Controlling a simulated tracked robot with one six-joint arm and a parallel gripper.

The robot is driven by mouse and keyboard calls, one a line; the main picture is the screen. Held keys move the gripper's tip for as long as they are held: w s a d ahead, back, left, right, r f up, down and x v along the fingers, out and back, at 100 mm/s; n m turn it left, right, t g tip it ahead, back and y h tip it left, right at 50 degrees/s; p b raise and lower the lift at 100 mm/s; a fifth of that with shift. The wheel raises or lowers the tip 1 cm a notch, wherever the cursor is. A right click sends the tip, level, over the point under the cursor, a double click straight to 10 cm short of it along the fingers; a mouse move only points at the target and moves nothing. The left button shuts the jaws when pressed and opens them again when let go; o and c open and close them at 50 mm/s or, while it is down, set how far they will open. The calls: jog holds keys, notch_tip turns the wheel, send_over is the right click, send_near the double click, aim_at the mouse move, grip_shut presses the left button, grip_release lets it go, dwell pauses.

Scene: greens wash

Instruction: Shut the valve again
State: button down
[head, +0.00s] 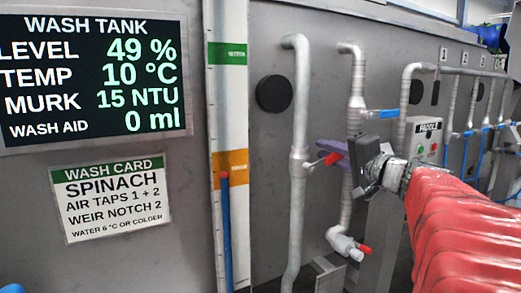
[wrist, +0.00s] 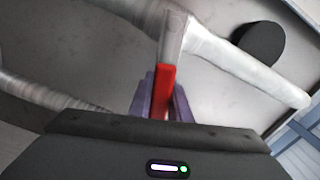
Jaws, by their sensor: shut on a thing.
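A vertical white pipe (head: 298,110) on the tank wall carries a valve with a red lever (head: 326,160). The lever points off to the right, across the pipe's line. My gripper (head: 335,152) has purple fingers and is closed around this lever. In the wrist view the red lever (wrist: 163,92) stands between the two purple fingers, its inner end at the pale pipe fitting (wrist: 172,40). The lever's outer end is hidden by the fingers and the gripper body. The display (head: 90,75) reads level 49 %, temp 10 °C, murk 15 NTU, wash aid 0 ml.
A second pipe to the right has a blue lever (head: 383,113); a red-handled tap (head: 364,248) is below. A sight gauge (head: 228,215) has green and orange bands; its blue column tops out at the orange band. A control box (head: 425,138) stands behind my arm.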

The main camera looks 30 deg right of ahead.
jog(key=shift+f, duration=0.1)
jog(key=shift+d+f+m, duration=0.15)
jog(key=shift+f+m, duration=1.15)
jog(key=shift+m, duration=0.5)
jog(key=c, duration=1.6)
grip_release()
jog(key=shift+c, duration=0.2)
jog(key=shift+r, duration=0.1)
jog(key=s, duration=1.3)
jog(key=shift+s+d, duration=0.2)
jog(key=shift+s, duration=0.2)
